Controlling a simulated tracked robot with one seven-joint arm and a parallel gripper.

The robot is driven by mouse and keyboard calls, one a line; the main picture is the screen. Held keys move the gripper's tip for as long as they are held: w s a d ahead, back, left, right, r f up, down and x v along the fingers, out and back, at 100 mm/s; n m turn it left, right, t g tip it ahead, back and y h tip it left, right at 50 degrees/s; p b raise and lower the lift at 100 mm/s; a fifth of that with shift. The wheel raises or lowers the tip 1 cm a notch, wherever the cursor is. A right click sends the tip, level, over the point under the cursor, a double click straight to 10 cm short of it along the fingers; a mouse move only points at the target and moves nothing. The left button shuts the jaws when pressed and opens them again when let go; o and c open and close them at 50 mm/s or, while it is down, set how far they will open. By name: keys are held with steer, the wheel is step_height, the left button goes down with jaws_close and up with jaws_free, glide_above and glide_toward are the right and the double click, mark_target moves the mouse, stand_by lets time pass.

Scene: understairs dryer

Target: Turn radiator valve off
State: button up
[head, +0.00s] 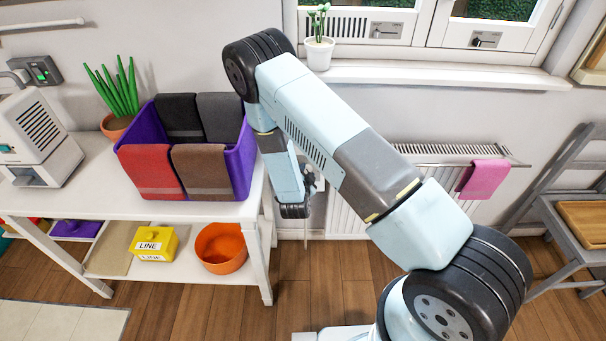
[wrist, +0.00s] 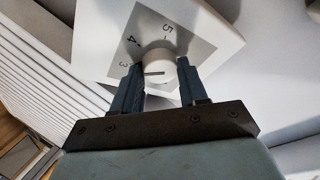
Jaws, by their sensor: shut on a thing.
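The radiator valve knob (wrist: 157,70) is a round white dial in the wrist view. It sits on a grey square face with the numbers 3, 4 and 5 visible on a white plate (wrist: 223,40). A dark pointer line on the knob lies between my fingers. My gripper (wrist: 160,82) is shut on the knob, with one dark blue finger on each side. The other numbers are hidden or out of view. In the head view my gripper (head: 312,184) is at the left end of the white radiator (head: 345,215), and my arm hides part of it.
A white table (head: 215,212) with a purple bin (head: 243,160) of cloths stands left of my gripper. A pink cloth (head: 485,179) hangs on the radiator's right side. A grey chair (head: 560,225) stands at the far right. Bare wood floor lies in front.

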steer(key=shift+a, duration=0.3)
steer(key=shift+c, duration=0.2)
steer(key=shift+d, duration=0.3)
steer(key=shift+d+n, duration=0.15)
steer(key=shift+n, duration=0.25)
